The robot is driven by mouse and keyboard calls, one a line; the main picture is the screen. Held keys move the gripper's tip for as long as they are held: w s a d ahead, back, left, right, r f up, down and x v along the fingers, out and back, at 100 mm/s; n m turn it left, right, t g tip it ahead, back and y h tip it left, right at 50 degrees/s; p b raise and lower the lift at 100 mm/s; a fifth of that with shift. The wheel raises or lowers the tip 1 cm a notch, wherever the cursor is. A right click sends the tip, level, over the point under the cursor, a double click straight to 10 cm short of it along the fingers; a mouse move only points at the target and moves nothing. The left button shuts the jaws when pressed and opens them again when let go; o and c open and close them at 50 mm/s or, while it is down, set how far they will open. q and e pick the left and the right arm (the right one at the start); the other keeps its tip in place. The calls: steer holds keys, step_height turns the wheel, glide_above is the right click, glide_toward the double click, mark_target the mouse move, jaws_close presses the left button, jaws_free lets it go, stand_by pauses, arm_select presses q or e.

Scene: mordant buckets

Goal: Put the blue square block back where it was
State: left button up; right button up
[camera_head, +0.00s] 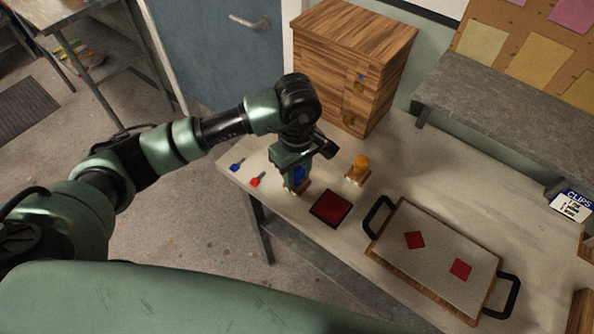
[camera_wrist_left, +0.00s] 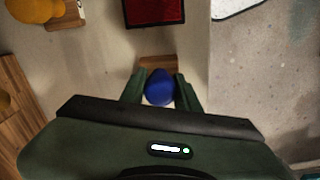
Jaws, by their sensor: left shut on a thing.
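My left gripper (camera_head: 297,180) is shut on the blue block (camera_head: 299,174), a rounded blue knob on a wooden base, near the left end of the table. In the left wrist view the blue knob (camera_wrist_left: 159,87) is between the two green fingers, and its wooden base (camera_wrist_left: 158,62) shows just past them. I cannot tell whether the base touches the table. A similar block with an orange-yellow knob (camera_head: 360,165) stands upright to its right. My right gripper is not in view.
A red pad with a dark rim (camera_head: 331,207) lies just right of my left gripper. A handled tray (camera_head: 440,237) bears two red squares. Small blue (camera_head: 236,166) and red (camera_head: 256,181) items lie at the table's left end. A wooden drawer cabinet (camera_head: 350,62) stands behind.

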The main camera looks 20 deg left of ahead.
mark_target(297, 169)
arm_select(q)
steer(key=shift+f, duration=0.2)
steer(key=o, duration=1)
steer(key=shift+o, duration=0.2)
steer(key=shift+r, duration=0.1)
steer(key=shift+r, duration=0.15)
steer(key=shift+w+r, duration=0.1)
steer(key=shift+r, duration=0.15)
step_height(297, 169, up, 11)
steer(key=b, duration=0.3)
steer(key=shift+f+b, duration=0.1)
steer(key=shift+b, duration=0.2)
steer(key=shift+r, duration=0.35)
